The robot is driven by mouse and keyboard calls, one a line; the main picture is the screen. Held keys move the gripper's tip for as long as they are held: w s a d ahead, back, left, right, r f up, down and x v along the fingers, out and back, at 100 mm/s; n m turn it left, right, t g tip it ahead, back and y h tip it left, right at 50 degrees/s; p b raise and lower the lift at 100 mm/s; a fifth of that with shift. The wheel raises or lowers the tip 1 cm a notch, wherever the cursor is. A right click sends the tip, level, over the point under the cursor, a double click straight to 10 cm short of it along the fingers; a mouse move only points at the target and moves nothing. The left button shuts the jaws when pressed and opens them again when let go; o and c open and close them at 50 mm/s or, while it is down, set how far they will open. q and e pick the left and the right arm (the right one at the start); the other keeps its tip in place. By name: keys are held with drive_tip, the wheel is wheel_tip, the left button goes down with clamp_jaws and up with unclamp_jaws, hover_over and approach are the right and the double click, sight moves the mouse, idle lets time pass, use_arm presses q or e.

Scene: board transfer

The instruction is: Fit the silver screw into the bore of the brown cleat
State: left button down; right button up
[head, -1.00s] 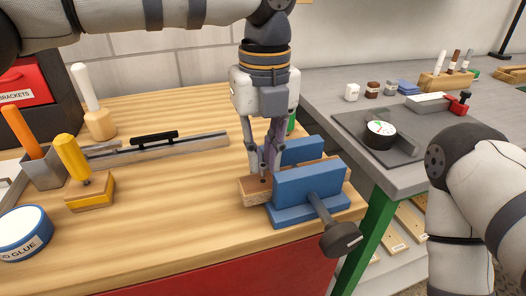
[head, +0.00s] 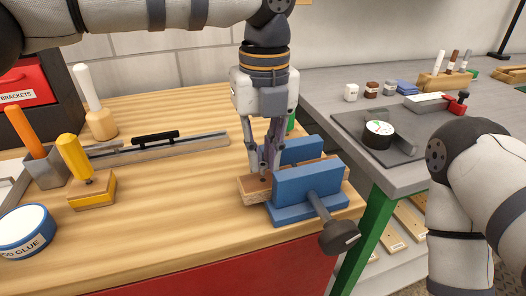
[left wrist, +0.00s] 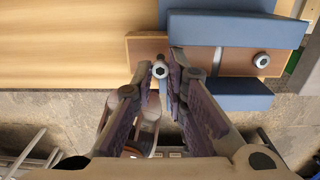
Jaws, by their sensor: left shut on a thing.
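The brown cleat (head: 255,194) is a wooden block clamped between the blue jaws of a vise (head: 297,190). It also shows in the left wrist view (left wrist: 146,45). My left gripper (head: 265,170) points down over the cleat's left end. It is shut on the silver screw (left wrist: 160,70), whose round head with a dark socket shows between the fingertips in the left wrist view. A second silver screw head (left wrist: 262,60) shows at the cleat's other end. My right gripper is out of view.
The vise handle (head: 339,236) sticks out at the table's front edge. A metal rail with a black handle (head: 155,138), a yellow-handled tool (head: 74,157) and a glue tin (head: 25,229) lie to the left. The wooden tabletop left of the cleat is clear.

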sight(264, 164)
use_arm(q)
drive_tip(key=shift+f, duration=1.1)
drive_tip(key=c, duration=1.5)
unclamp_jaws()
wheel_tip(264, 164, up, 12)
drive_tip(key=shift+f, duration=0.1)
